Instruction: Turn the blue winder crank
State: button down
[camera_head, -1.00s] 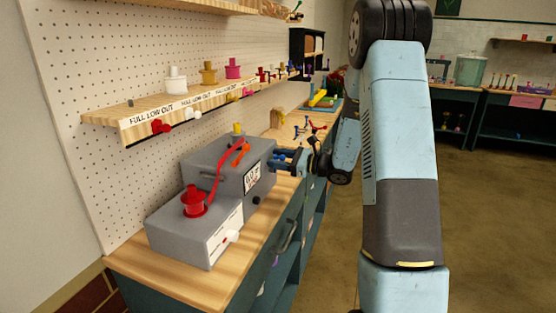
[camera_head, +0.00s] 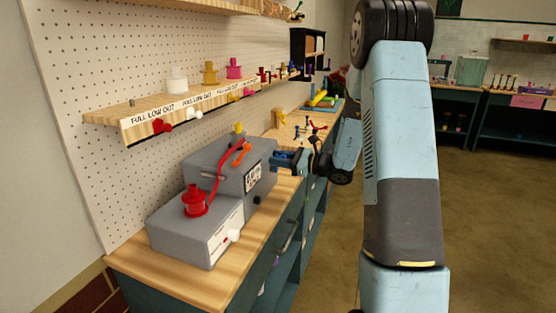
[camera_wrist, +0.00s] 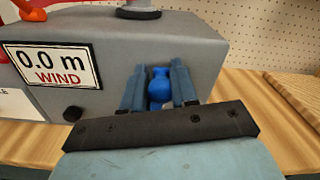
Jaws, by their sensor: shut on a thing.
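The grey winder (camera_head: 228,172) stands on the wooden bench, with a red ribbon and a red spool (camera_head: 194,201) at its front. In the wrist view its sign (camera_wrist: 52,65) reads "0.0 m WIND". The blue crank (camera_wrist: 159,88) is on the winder's side face, seen in the wrist view between my fingers. My gripper (camera_wrist: 160,86) is shut on the blue crank, one finger on each side of it. In the head view my gripper (camera_head: 287,161) meets the right side of the winder, and the crank is mostly hidden there.
A shelf (camera_head: 150,119) with several coloured spools and knobs hangs on the pegboard above the bench. An orange lever (camera_head: 241,153) and a white knob (camera_head: 233,235) are on the machine. Small coloured items lie on the bench behind my gripper. The floor at right is open.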

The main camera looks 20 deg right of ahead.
jog(key=w+d+f+m, duration=0.1)
jog(key=m, duration=0.4)
jog(key=w+d+f+m, duration=0.1)
jog(key=f+m, duration=0.1)
jog(key=m, duration=0.4)
jog(key=w+d+f+m, duration=0.1)
jog(key=m, duration=0.5)
jog(key=shift+w+f, duration=0.25)
jog(key=shift+f, duration=0.15)
jog(key=shift+s+a+f+m, duration=0.1)
jog(key=shift+f+m, duration=0.2)
jog(key=shift+m, duration=0.55)
jog(key=shift+s+f+m, duration=0.1)
jog(key=shift+f+m, duration=0.2)
jog(key=shift+m, duration=0.6)
jog(key=shift+a+f+m, duration=0.1)
jog(key=shift+f+m, duration=0.2)
jog(key=shift+m, duration=0.55)
jog(key=c, duration=0.9)
grip_release()
jog(key=shift+c, duration=0.2)
